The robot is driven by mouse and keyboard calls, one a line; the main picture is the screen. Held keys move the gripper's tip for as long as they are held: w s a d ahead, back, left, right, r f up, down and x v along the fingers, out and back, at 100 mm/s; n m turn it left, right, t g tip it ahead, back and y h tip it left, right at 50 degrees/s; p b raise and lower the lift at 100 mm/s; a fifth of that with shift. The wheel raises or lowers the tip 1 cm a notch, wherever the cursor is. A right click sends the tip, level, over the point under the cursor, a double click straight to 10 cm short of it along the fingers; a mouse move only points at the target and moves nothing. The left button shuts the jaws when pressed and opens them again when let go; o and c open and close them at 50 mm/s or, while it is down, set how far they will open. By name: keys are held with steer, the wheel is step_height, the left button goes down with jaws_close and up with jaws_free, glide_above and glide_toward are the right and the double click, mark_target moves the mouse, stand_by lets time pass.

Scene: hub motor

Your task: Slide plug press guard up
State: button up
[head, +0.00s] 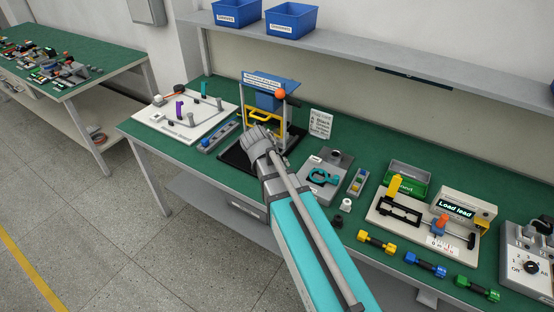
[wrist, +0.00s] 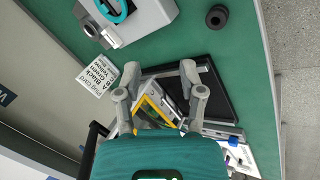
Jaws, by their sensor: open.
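The plug press (head: 270,84) stands at the back of the green bench, with a blue top, an orange ball knob and a black base. Its guard is a yellow frame (head: 267,114) on the press front; it also shows in the wrist view as a yellow edge (wrist: 154,110), partly hidden by my gripper and wrist. My gripper (head: 257,138) is open, just in front of and below the guard in the head view. In the wrist view its two fingers (wrist: 158,72) are spread, with the guard behind and between them. I cannot tell whether they touch it.
A white instruction card (head: 320,124) stands right of the press. A white board with levers (head: 186,112) lies left. A grey fixture with a teal ring (head: 325,178) sits right of my arm. A shelf with blue bins (head: 291,20) runs above.

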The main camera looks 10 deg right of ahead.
steer(key=w+a+n+t+h+b, duration=0.35)
steer(key=w+b, duration=0.25)
steer(key=w, duration=0.7)
steer(key=n+t+h+b, duration=0.2)
steer(key=n+t+b, duration=0.1)
steer(key=t, duration=0.2)
glide_toward(257, 117)
steer(key=v, duration=0.3)
steer(key=shift+a+f, duration=0.2)
steer(key=shift+a, duration=0.15)
steer(key=shift+w+d+f, duration=0.1)
steer(key=b+x, duration=0.3)
steer(key=x, duration=1)
steer(key=shift+w+d, duration=0.1)
steer(key=shift+d, duration=0.25)
jaws_close()
